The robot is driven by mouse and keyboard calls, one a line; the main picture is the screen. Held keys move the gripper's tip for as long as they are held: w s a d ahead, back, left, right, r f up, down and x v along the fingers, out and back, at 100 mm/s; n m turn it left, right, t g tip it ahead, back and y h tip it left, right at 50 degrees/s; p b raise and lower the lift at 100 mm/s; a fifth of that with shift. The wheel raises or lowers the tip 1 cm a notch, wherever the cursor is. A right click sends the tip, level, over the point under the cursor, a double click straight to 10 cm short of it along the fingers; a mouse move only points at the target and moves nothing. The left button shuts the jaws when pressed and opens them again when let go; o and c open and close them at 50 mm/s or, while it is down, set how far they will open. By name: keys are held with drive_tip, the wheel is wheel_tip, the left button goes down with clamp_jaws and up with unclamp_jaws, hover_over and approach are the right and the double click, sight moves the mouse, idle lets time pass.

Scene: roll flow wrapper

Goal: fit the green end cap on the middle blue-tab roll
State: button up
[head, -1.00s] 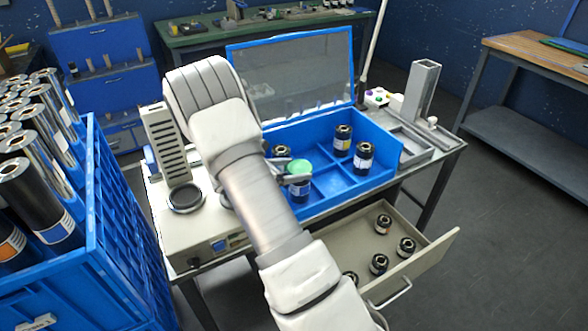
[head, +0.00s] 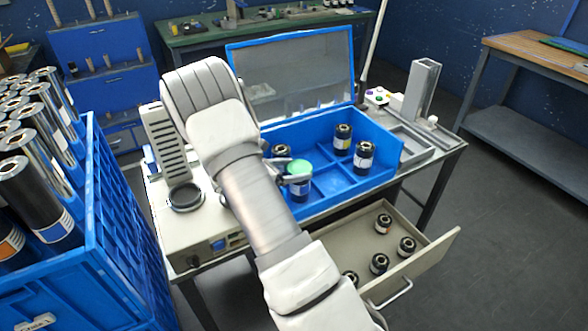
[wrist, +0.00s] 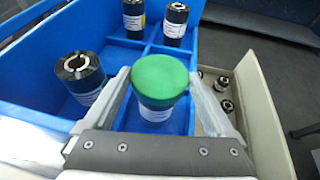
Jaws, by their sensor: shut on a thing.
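The green end cap (wrist: 160,78) is between the two fingers of my gripper (wrist: 160,88), which is shut on it. Directly below the cap is a dark roll with a white label (wrist: 156,115), standing upright in a front compartment of the blue box. From above, the cap covers the roll's top, and I cannot tell whether it is fully seated. In the head view the green cap (head: 299,166) shows on top of the roll (head: 299,190), beside my wrist. The colour of this roll's tab is not clear.
The blue box (head: 350,188) has dividers and an open clear lid (head: 296,75). An uncapped roll (wrist: 81,70) stands to the left, and two more (head: 343,137) (head: 364,157) at the back right. An open drawer (head: 440,250) below holds several short rolls.

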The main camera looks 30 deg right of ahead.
drive_tip(key=shift+r+p, duration=0.4)
drive_tip(key=shift+r, duration=0.3)
drive_tip(key=shift+f+b, duration=0.5)
drive_tip(key=shift+f, duration=0.15)
idle(1.1)
drive_tip(key=shift+r+p, duration=0.45)
drive_tip(key=shift+r, duration=0.25)
drive_tip(key=shift+f+b, duration=0.65)
drive_tip(key=shift+f, duration=0.15)
idle(0.6)
drive_tip(key=o, duration=1)
drive_tip(key=shift+p+v, duration=2.1)
drive_tip(key=shift+v, duration=3.45)
